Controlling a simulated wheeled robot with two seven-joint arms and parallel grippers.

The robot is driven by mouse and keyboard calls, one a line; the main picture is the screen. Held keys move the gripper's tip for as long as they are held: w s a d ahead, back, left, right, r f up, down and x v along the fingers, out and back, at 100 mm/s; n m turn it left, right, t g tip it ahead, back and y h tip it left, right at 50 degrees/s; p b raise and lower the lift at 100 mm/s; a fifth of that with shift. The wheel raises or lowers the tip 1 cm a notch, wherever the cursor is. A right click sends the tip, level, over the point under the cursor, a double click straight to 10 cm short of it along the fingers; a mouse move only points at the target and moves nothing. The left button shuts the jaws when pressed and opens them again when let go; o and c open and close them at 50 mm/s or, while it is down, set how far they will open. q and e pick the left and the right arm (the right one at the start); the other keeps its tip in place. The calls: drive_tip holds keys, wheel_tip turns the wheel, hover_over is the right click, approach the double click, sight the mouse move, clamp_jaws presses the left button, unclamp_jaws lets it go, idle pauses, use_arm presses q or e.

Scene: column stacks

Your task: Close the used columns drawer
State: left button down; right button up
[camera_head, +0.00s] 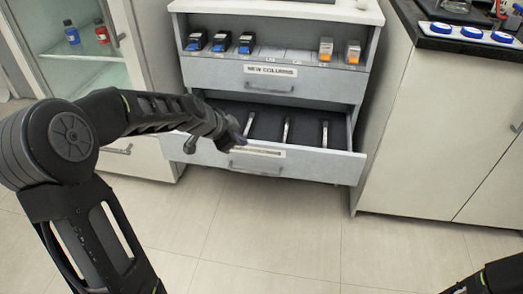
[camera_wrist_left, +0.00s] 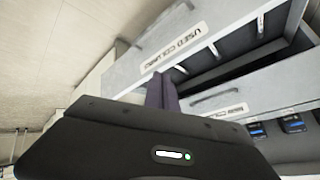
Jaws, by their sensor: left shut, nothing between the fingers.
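The used columns drawer (camera_head: 318,165) is the lower drawer of the grey unit and stands pulled out. Its dark inside holds three slim pale pieces (camera_head: 286,130). In the left wrist view its front (camera_wrist_left: 150,45) shows the label "USED COLUMNS" and a bar handle. My left gripper (camera_head: 236,138) is at the left part of the drawer front, near its top edge, and partly covers the label in the head view. Its dark fingers show in the left wrist view (camera_wrist_left: 161,92), shut and empty, close to the front; I cannot tell if they touch it.
Above is the shut drawer labelled NEW COLUMNS (camera_head: 290,84), under a shelf with blue boxes (camera_head: 220,42) and orange-and-white boxes (camera_head: 326,50). A glass-door cabinet (camera_head: 85,60) stands left, a white cabinet (camera_head: 450,120) right. The floor (camera_head: 260,235) in front is clear.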

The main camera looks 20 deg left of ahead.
use_arm(q)
drive_tip(key=m, duration=0.1)
drive_tip(key=s+d+m, duration=0.1)
drive_tip(key=m, duration=0.1)
drive_tip(key=d+m+g+h, duration=0.1)
drive_tip(key=m, duration=0.1)
drive_tip(key=shift+s, duration=0.15)
drive_tip(key=b, duration=0.2)
approach(270, 151)
drive_tip(key=shift+x, duration=2.3)
